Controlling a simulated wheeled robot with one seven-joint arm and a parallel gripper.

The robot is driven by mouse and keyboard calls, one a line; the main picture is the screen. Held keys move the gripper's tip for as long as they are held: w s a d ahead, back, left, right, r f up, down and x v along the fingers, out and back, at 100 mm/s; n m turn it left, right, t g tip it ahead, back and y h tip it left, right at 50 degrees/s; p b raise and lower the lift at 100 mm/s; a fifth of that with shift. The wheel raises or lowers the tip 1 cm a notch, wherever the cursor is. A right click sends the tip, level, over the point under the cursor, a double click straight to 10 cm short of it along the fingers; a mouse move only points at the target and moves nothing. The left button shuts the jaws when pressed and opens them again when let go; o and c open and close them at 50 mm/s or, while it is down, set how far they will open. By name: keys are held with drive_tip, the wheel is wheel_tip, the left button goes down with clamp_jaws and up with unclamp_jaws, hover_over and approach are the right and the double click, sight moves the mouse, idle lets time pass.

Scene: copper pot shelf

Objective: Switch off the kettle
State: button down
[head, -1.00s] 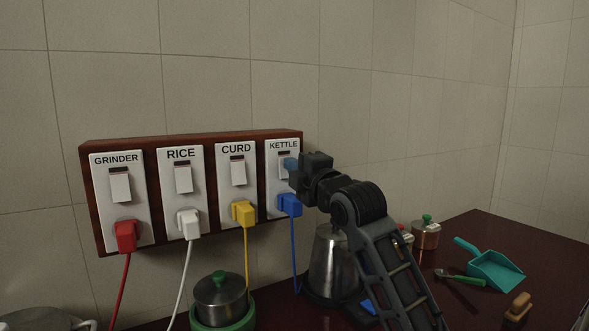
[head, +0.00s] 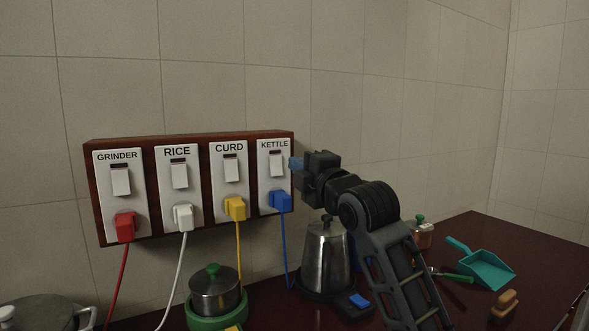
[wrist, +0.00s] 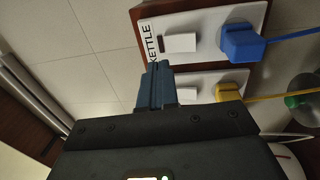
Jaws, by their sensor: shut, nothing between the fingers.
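The KETTLE switch (head: 276,168) is the white rocker on the rightmost plate of the wall board, under a small dark window. It also shows in the wrist view (wrist: 178,43), with the word KETTLE beside it. A blue plug (head: 280,201) with a blue cord sits below it. My gripper (head: 295,163) is just right of the plate in the head view, its blue fingertips shut and empty. In the wrist view the fingertips (wrist: 157,70) lie near the plate's edge, apart from the rocker in the picture. The steel kettle (head: 326,258) stands below on the counter.
The dark red board (head: 90,205) also carries GRINDER, RICE and CURD switches with red, white and yellow plugs. A lidded pot (head: 214,291) stands on a green base. A teal dustpan (head: 487,270) and a brush (head: 505,303) lie on the right. The wall above is clear.

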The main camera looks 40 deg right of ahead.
drive_tip(key=b+v, duration=0.1)
drive_tip(key=v, duration=0.5)
drive_tip(key=shift+s+r, duration=0.4)
drive_tip(key=shift+r, duration=0.3)
drive_tip(key=s+a+f+m+y, duration=0.1)
drive_tip(key=s+a+f+m, duration=0.3)
drive_tip(key=a+f, duration=0.3)
drive_tip(key=s+a+f+m+g, duration=0.1)
drive_tip(key=s+a+f+m, duration=0.25)
drive_tip(key=f, duration=0.55)
drive_tip(key=s+a+f+m+y, duration=0.1)
drive_tip(key=s+a+f+m, duration=0.25)
drive_tip(key=a+f, duration=0.35)
drive_tip(key=s+a+f+m+g+y, duration=0.1)
drive_tip(key=s+f, duration=0.1)
drive_tip(key=s, duration=0.7)
drive_tip(key=s+a+f+m+g+y, duration=0.1)
drive_tip(key=s+a+f, duration=0.1)
drive_tip(key=s, duration=0.7)
drive_tip(key=s+a+f+m+y, duration=0.1)
drive_tip(key=s+f, duration=0.2)
drive_tip(key=s, duration=0.6)
drive_tip(key=shift+a+f+m+g, duration=0.25)
drive_tip(key=shift+f+m+g, duration=0.05)
drive_tip(key=shift+m+g, duration=0.1)
